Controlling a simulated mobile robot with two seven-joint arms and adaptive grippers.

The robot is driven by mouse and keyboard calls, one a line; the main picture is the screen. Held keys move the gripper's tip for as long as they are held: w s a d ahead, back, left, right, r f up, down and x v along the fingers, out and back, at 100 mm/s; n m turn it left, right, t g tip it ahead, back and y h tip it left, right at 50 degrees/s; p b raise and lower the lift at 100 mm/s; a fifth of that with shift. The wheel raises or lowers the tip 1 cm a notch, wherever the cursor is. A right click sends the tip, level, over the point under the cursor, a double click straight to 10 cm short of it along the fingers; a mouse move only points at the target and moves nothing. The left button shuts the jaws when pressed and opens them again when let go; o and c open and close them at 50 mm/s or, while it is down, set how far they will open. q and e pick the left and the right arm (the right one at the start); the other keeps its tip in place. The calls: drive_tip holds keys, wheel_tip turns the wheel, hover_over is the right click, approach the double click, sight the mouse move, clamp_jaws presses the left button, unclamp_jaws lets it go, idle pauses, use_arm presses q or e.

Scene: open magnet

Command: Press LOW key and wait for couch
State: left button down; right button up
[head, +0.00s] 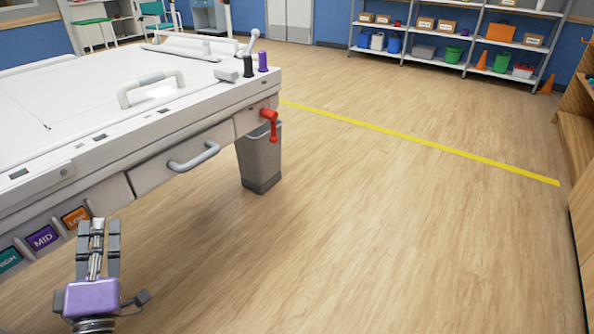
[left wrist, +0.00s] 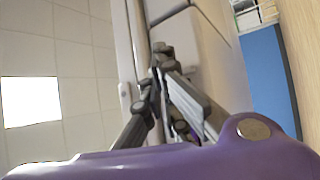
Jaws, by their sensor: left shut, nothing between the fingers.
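The orange LOW key (head: 74,216) sits at the right end of a row on the side of a large white unit (head: 60,100), probably the couch. The purple MID key (head: 42,238) and teal HIGH key (head: 9,260) are left of it. My left gripper (head: 98,224) is shut and empty, pointing up at that side. Its tips overlap the LOW key's right edge in the head view, hiding part of its label. I cannot tell whether they touch it. In the left wrist view the shut fingers (left wrist: 163,52) are near a pale panel; no key is clearly visible. My right gripper is not in view.
A grey drawer handle (head: 194,157) and a red lever (head: 269,122) stick out from the white unit's side. The wooden floor to the right is clear, crossed by a yellow line (head: 420,142). Shelves (head: 455,66) stand at the back.

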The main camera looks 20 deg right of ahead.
use_arm(q)
drive_tip(key=shift+w+a, duration=0.1)
drive_tip(key=shift+w, duration=0.05)
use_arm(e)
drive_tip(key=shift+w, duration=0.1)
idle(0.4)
use_arm(q)
drive_tip(key=shift+w+a, duration=0.15)
drive_tip(key=shift+w, duration=0.05)
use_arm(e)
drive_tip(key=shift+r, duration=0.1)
